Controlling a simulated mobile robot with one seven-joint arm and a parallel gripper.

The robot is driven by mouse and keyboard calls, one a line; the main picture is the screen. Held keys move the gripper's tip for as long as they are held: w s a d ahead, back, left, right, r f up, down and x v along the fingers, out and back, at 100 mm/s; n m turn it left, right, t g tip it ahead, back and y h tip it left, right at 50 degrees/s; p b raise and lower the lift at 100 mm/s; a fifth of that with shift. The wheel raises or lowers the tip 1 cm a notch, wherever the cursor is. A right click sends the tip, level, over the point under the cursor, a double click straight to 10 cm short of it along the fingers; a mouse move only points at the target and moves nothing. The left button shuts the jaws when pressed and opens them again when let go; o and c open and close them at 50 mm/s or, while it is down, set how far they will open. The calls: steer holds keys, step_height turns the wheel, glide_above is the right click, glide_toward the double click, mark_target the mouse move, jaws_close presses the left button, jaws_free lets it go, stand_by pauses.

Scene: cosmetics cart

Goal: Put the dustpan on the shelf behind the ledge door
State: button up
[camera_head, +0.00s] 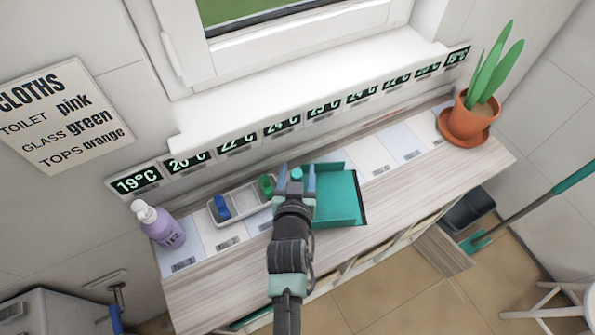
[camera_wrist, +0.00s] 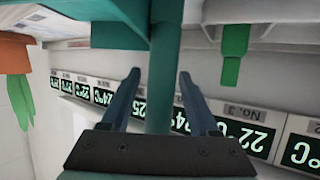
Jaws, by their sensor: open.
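The teal dustpan (camera_head: 338,195) lies on the wood-topped ledge (camera_head: 430,187), its dark lip to the right. My gripper (camera_head: 296,180) is over the ledge at the dustpan's left side, at its handle. In the wrist view my open gripper (camera_wrist: 160,80) has a finger on each side of the teal handle (camera_wrist: 161,95). I cannot tell whether the fingers touch it. The pan (camera_wrist: 95,33) shows beyond, at upper left. Below the ledge top, shelf space (camera_head: 395,240) shows partly, and a wood-coloured panel (camera_head: 440,252) stands out at its right end, possibly the door.
A grey tray (camera_head: 240,212) with blue and green items sits just left of my gripper. A purple bottle (camera_head: 160,226) stands at the ledge's left end, a potted plant (camera_head: 477,112) at its right. A broom (camera_head: 515,215) and white stool (camera_head: 553,312) stand on the floor.

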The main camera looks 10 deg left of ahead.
steer(key=shift+r, duration=0.15)
steer(key=a+v, duration=0.1)
steer(key=v, duration=1.1)
steer(key=shift+d, duration=0.45)
steer(key=w+r+t, duration=0.2)
steer(key=w+r, duration=0.2)
steer(key=r, duration=0.5)
steer(key=w+r+t, duration=0.2)
steer(key=w+r, duration=0.2)
steer(key=r, duration=0.4)
steer(key=s+d+r+t, duration=0.1)
steer(key=d+r+t, duration=0.1)
steer(key=r, duration=1.3)
steer(key=s+d+r+m+t+h, duration=0.1)
steer(key=r+t, duration=0.3)
steer(key=r, duration=1.1)
steer(key=shift+d+r+t, duration=0.2)
steer(key=shift+d+t, duration=0.2)
steer(key=shift+d, duration=0.05)
steer(key=shift+o, duration=0.5)
steer(key=s+d+r+t, duration=0.1)
steer(key=s+r+t, duration=0.2)
steer(key=s+r, duration=0.4)
step_height(320, 180, up, 4)
